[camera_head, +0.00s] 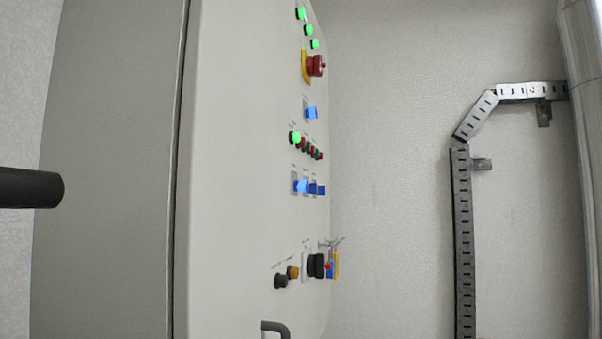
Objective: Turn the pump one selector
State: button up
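A pale grey control cabinet (240,150) fills the left half, its control face seen at a steep slant. Blue selectors sit on this face. One blue selector (311,113) stands alone below the red emergency stop. A row of 3 is lower down: the nearest blue selector (301,187), the middle one (313,188) and the farthest one (321,190). The labels are too small to read, so I cannot tell which is the pump one selector. Their exact turn positions are also unclear. My gripper is not in view.
A red emergency stop (317,66) and lit green lamps (301,14) are above. Black and orange knobs (281,281) and a black handle (275,327) are below. A dark cylinder (30,188) juts in at left. A slotted metal rail (463,240) runs along the right wall.

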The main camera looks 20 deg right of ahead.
aim_at(301, 186)
jog(key=u, duration=1.1)
jog(key=k, duration=0.75)
jog(key=z, duration=0.65)
